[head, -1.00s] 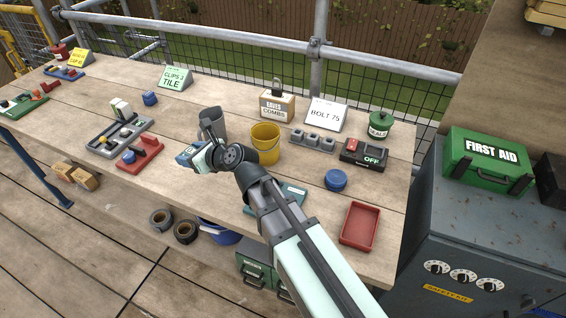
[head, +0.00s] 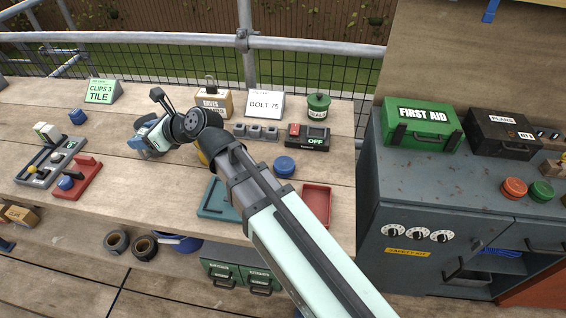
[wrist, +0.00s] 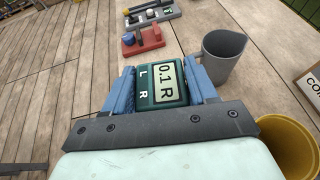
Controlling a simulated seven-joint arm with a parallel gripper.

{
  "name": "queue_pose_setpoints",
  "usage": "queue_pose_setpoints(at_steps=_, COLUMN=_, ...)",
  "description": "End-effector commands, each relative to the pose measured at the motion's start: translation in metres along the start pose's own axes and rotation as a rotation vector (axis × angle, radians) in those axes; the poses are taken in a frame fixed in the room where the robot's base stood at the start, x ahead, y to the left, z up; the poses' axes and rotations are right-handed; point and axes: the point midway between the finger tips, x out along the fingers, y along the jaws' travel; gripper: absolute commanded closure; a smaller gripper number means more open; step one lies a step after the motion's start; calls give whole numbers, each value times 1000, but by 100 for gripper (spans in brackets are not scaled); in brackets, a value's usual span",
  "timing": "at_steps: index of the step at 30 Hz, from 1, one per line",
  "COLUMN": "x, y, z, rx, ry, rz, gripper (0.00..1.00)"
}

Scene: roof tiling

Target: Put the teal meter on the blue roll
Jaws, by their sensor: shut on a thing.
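The teal meter (wrist: 160,85), with a pale display reading 0.1 R, sits between the blue fingers of my gripper (wrist: 162,88) in the wrist view. The fingers are shut on its two sides. In the head view my gripper (head: 143,143) is over the bench, left of the yellow bucket; the meter is hard to make out there. A round blue roll (head: 284,166) lies flat on the bench to the right of my arm, between the OFF switch box and the red tray. Its top looks bare. My gripper is well to its left.
A grey mug (wrist: 224,55) and a yellow bucket (wrist: 290,145) stand close to my gripper's right. A teal tray (head: 217,200), a red tray (head: 316,203) and a switch box (head: 307,137) surround the blue roll. A smaller blue object (head: 77,116) stands far left.

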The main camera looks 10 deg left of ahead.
Motion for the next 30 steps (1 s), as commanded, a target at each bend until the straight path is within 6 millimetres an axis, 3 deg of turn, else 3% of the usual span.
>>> queue_pose_setpoints(at_steps=12, x=-75, y=-73, z=-38, rx=-8, ry=-1, rz=20, gripper=76)
queue_pose_setpoints(at_steps=30, x=-202, y=-141, z=-86, rx=-35, ry=-2, rz=80, gripper=76)
